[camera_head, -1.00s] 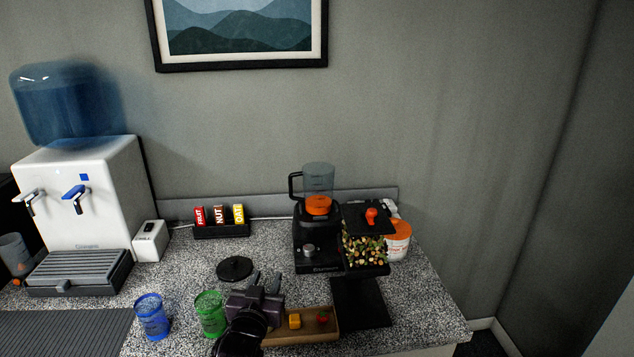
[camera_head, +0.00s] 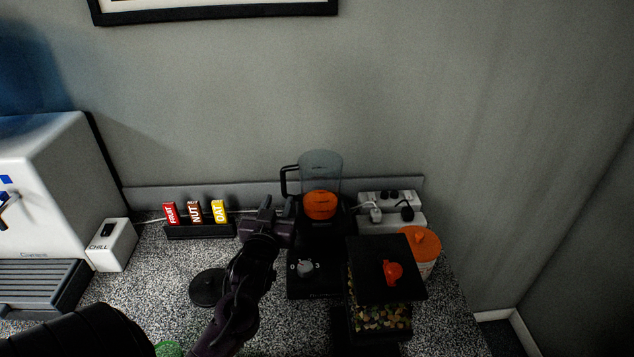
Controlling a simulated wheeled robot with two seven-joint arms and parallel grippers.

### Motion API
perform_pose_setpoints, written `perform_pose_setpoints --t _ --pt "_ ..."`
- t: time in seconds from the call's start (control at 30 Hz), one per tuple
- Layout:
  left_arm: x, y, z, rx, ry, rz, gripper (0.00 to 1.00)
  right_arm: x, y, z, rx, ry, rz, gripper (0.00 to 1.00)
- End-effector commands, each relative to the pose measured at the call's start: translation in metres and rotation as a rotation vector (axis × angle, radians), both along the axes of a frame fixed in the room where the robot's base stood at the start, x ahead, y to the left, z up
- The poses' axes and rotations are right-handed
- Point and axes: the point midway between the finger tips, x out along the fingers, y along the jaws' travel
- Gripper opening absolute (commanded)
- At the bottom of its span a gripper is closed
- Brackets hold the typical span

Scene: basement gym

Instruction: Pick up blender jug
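The blender jug (camera_head: 322,168) is clear grey with a dark handle on its left side and orange contents at the bottom. It stands upright on the black blender base (camera_head: 301,282), which has a grey knob. My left gripper (camera_head: 278,204) is just left of the jug, a little below its handle, with its fingers pointing to the back. Its two fingertips look apart with nothing between them. I cannot tell whether a finger touches the handle. My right gripper is not in view.
A dispenser with a black top (camera_head: 365,256) and an orange knob stands right of the base, before an orange-lidded tub (camera_head: 424,249). A power strip (camera_head: 388,197) is behind. A bar rack (camera_head: 200,231) and a black disc (camera_head: 207,288) lie left.

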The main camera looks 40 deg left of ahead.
Motion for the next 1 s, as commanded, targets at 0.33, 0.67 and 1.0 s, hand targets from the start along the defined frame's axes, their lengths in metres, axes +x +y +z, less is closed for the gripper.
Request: perform_pose_setpoints --t 0.33,0.67,1.0 --pt "0.039 0.021 0.006 0.001 0.0 0.0 0.35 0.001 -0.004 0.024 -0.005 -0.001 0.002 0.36" --pt "0.062 0.033 0.0 0.0 0.0 0.0 0.35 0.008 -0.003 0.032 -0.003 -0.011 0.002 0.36" --pt "0.061 0.033 0.0 0.0 0.0 0.0 0.1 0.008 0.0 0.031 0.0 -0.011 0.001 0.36"
